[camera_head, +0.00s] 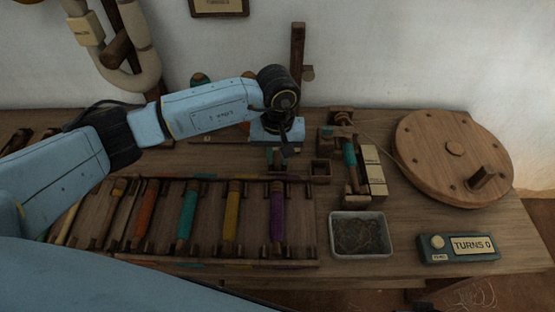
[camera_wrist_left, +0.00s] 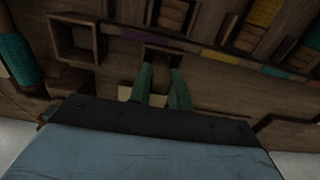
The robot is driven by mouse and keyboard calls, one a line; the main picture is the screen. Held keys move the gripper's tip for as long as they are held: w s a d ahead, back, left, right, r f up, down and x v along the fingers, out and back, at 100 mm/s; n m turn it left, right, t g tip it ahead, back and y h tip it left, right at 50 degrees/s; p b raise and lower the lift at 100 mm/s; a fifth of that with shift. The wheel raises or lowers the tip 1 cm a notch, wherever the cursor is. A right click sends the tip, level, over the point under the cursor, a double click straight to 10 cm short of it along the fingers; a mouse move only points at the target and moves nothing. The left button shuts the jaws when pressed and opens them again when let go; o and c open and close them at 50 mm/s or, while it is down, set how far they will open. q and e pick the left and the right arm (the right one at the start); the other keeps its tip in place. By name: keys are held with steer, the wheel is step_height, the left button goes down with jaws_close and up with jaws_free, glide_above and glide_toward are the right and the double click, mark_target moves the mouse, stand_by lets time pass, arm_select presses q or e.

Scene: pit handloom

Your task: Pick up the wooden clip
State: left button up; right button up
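My left gripper (camera_head: 277,162) points down over the table behind the bobbin rack, to the left of the small square wooden box (camera_head: 320,169). In the left wrist view its two green fingers (camera_wrist_left: 162,75) stand apart, with a gap between them. A small dark wooden piece (camera_wrist_left: 163,54) shows at the fingertips, beside the rack's edge; it may be the wooden clip, but I cannot tell for sure. I cannot tell whether the fingers touch it. In the head view the gripper hides this spot. My right gripper is not in view.
The rack (camera_head: 203,252) holds several coloured bobbins. To the right stand a winder with a large wooden wheel (camera_head: 422,149), a metal tray (camera_head: 341,252) of tangled thread and a turns counter (camera_head: 457,248). A wooden post (camera_head: 297,50) rises behind my gripper.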

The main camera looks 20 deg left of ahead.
mark_target(277, 153)
arm_select(q)
jaws_close()
steer(key=shift+r, duration=0.15)
steer(key=shift+r, duration=0.35)
step_height(277, 153, up, 9)
steer(key=shift+r+p, duration=0.1)
steer(key=shift+p, duration=1.15)
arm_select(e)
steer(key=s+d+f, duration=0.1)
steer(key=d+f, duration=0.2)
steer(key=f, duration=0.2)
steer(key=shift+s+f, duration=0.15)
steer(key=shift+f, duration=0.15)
